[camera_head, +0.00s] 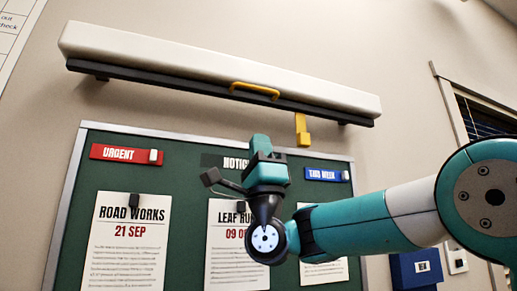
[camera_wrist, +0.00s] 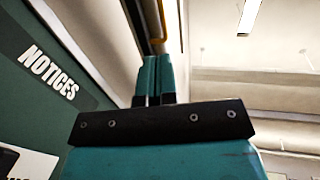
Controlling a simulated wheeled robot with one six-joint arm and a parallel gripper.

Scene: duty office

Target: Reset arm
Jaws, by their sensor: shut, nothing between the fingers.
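My gripper (camera_head: 261,146) is shut and empty, pointing upward in front of the green notice board (camera_head: 180,178). In the wrist view its two teal fingers (camera_wrist: 155,75) stand side by side, pressed together. Above it is a long white housing (camera_head: 215,65) with a dark lower edge and a yellow handle (camera_head: 254,90), which also shows in part in the wrist view (camera_wrist: 157,45). The gripper tip is below the housing; I cannot tell whether it is in front of it or how far off. My arm comes in from the right and hides part of the board.
A yellow bracket (camera_head: 302,131) hangs below the housing's right part. The board bears a red URGENT sign (camera_head: 126,154), a blue sign (camera_head: 327,174) and several notices, such as ROAD WORKS (camera_head: 124,245). A blue box (camera_head: 414,268) and a window (camera_head: 485,115) are at the right.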

